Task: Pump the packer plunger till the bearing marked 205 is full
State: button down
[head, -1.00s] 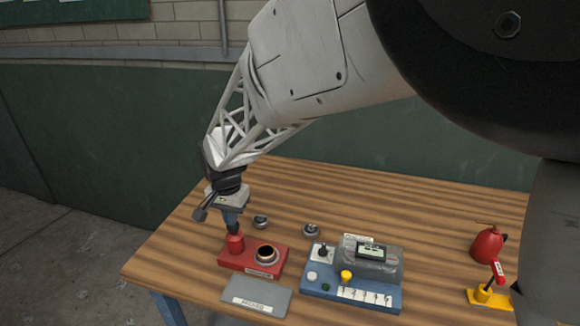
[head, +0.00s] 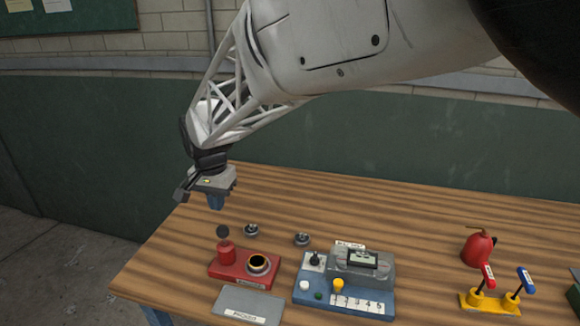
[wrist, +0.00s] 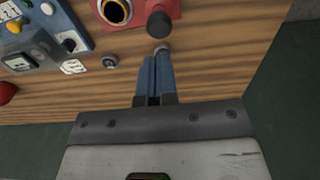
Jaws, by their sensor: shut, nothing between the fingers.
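The red packer (head: 240,270) stands on the table. Its plunger (head: 222,232) has a dark round knob on a rod and stands up out of a red collar. A bearing (head: 258,264) with a dark centre sits on the packer to the right of the plunger; any number on it is too small to read. My gripper (head: 216,205) is shut and empty, just above the knob and apart from it. In the wrist view the shut blue fingers (wrist: 155,75) point towards the plunger knob (wrist: 160,25), and the seated bearing (wrist: 115,11) is partly cut off.
Two loose bearings (head: 252,230) (head: 302,239) lie behind the packer. A grey labelled plate (head: 248,303) lies in front. A blue control box (head: 345,295) with gauge and buttons stands right. Farther right are a red oil can (head: 478,247) and a yellow lever base (head: 490,302).

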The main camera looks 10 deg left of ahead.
jog(key=shift+r, duration=2.85)
